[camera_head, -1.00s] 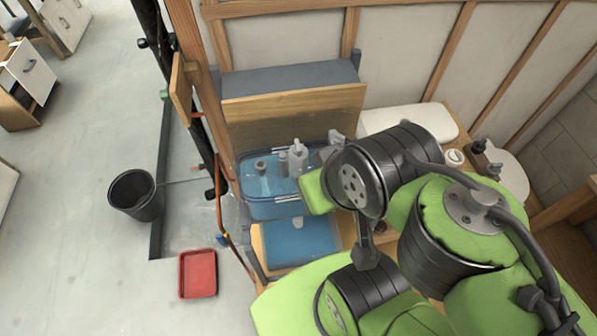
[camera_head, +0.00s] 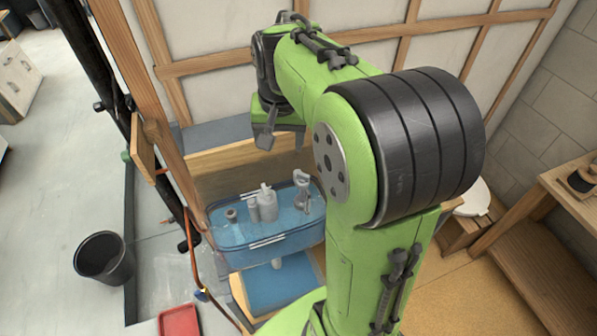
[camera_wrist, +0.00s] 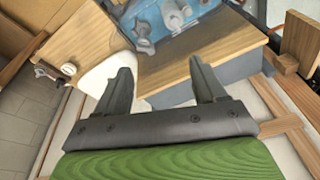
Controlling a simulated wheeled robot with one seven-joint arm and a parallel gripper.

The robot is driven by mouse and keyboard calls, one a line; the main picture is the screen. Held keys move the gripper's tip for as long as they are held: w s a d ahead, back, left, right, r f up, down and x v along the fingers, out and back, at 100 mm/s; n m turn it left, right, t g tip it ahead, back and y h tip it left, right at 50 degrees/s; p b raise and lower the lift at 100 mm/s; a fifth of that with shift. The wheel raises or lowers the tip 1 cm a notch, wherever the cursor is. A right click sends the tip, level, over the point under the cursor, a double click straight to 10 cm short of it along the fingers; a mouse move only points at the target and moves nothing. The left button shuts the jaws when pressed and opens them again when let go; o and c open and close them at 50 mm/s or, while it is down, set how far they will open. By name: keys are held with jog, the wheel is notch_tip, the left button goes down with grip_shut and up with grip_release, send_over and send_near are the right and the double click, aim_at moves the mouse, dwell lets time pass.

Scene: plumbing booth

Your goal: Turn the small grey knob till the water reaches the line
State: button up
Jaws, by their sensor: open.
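A translucent blue basin (camera_head: 225,240) stands on a wooden stand in the head view. Several grey fittings are in or over it: a short dark-topped piece (camera_head: 231,215), a bottle-like piece (camera_head: 267,204) and a tap-like piece (camera_head: 302,190). I cannot tell which of them is the small grey knob. No water line can be made out. The basin also shows, cut off, at the top of the wrist view (camera_wrist: 150,45). My gripper (camera_wrist: 160,72) is open and empty; in the head view one grey finger (camera_head: 265,136) shows above and behind the basin, apart from it.
A wooden panel (camera_head: 225,160) stands behind the basin, before a timber-framed wall. A black bucket (camera_head: 103,258) and a red tray (camera_head: 180,322) are on the floor at left. A white rounded lid-like thing (camera_wrist: 104,72) lies beside the left finger in the wrist view.

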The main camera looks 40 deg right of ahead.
jog(key=w+d+f+m+g, duration=0.1)
jog(key=w+d+f+m, duration=0.2)
jog(key=w+d+f, duration=0.3)
jog(key=m+g+p, duration=0.1)
jog(key=m, duration=0.1)
send_over(303, 174)
notch_tip(303, 174, down, 4)
jog(key=shift+y, duration=0.4)
notch_tip(303, 174, down, 16)
jog(key=shift+a+f, duration=0.1)
jog(key=c, duration=1.1)
jog(key=shift+o, duration=0.2)
jog(key=shift+n, duration=0.3)
